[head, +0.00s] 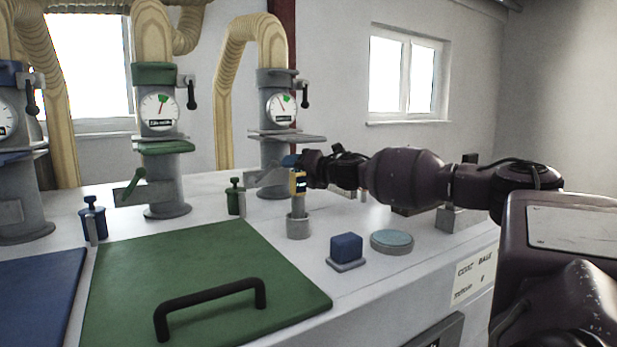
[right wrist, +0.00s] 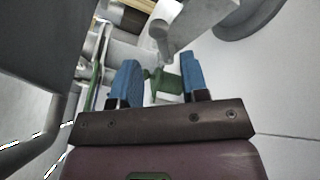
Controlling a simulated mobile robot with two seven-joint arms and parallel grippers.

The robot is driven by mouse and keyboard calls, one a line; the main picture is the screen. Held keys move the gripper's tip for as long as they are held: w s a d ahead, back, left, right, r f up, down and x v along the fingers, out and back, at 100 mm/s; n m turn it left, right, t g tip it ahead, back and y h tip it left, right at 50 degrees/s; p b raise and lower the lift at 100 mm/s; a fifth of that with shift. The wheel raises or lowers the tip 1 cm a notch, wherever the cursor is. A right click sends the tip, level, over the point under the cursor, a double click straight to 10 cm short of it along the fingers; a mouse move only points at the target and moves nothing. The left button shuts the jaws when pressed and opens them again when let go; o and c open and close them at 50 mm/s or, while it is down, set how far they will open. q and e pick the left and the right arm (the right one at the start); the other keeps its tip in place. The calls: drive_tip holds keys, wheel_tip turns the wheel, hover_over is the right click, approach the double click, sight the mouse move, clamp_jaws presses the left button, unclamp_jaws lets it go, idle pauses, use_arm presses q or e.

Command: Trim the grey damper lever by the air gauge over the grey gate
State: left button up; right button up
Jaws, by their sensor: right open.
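The grey damper lever (head: 302,84) sits on the grey column's upper right side, with a dark handle hanging down. The round white air gauge (head: 281,109) is just left of it, with a needle and a small green sector; its exact reading is too small to tell. The grey gate (head: 287,137) is a flat plate below the gauge. My right gripper (head: 291,168) is in front of the column, below the gate and well below the lever. In the right wrist view, its blue fingers (right wrist: 158,85) are apart with nothing held. My left gripper is not in view.
A green-topped clamp (head: 235,197) stands left of the column and seems to show beyond my fingers. A grey cup (head: 298,227) with a yellow-and-dark item is below my gripper. A blue block (head: 346,247), a round pale-blue lid (head: 391,242) and a green hatch (head: 200,270) lie nearer.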

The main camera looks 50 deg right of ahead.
drive_tip(key=s, duration=0.1)
drive_tip(key=s+b, duration=0.1)
drive_tip(key=s, duration=0.2)
drive_tip(key=shift+d+b, duration=0.25)
drive_tip(key=shift+b, duration=0.1)
drive_tip(key=shift+s, duration=0.25)
drive_tip(key=shift+s+r, duration=0.15)
drive_tip(key=shift+s, duration=0.05)
idle(0.4)
idle(0.6)
